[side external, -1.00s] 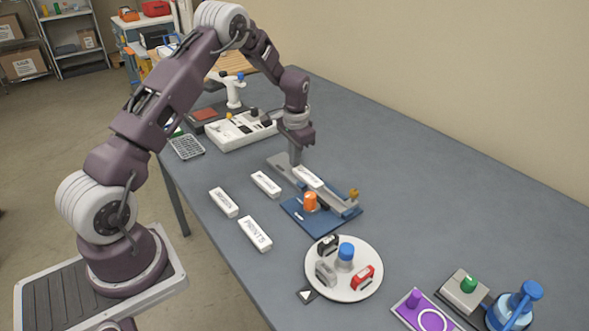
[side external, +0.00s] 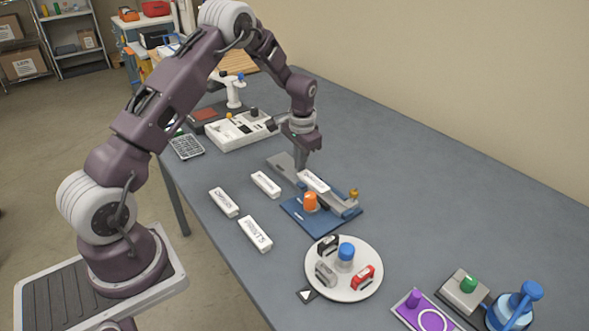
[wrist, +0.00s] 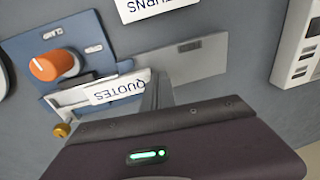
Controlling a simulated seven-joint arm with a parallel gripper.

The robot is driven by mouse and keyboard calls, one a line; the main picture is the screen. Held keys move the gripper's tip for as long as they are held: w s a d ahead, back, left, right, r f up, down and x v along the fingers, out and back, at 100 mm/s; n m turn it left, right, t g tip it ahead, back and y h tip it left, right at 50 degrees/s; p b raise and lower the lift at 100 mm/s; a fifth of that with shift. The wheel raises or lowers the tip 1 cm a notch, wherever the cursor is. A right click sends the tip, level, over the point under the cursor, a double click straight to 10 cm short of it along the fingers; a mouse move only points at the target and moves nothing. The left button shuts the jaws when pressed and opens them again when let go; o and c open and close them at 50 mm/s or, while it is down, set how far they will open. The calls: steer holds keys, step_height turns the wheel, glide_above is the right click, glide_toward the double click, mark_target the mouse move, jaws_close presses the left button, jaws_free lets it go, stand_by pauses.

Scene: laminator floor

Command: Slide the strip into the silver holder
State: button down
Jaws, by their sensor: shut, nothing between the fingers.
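The strip, a white label bar reading "QUOTES" (wrist: 120,88), lies along the silver holder (wrist: 72,98); it also shows in the side view (side external: 314,181). The holder is a silver channel on a blue base (side external: 318,222) with an orange knob (side external: 310,202) and a brass knob at its far end (side external: 354,194). Part of the strip overlaps the channel; how deep it sits I cannot tell. My gripper (side external: 301,168) is shut and empty, its fingertips (wrist: 157,95) down at the strip's near end, seemingly touching it. A grey flat track (wrist: 195,52) runs out behind the fingers.
Several other white labelled bars lie beside the holder, including "PRINTS" (side external: 255,233) and "RETURNS" (wrist: 150,8). A white round tray (side external: 325,291) with small stamps stands in front. A white device (side external: 240,131) sits behind.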

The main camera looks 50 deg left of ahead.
mark_target(314, 180)
steer(key=shift+d, duration=1.25)
steer(key=shift+d, duration=1.25)
steer(key=shift+d, duration=0.15)
steer(key=shift+d, duration=0.75)
steer(key=shift+a, duration=0.15)
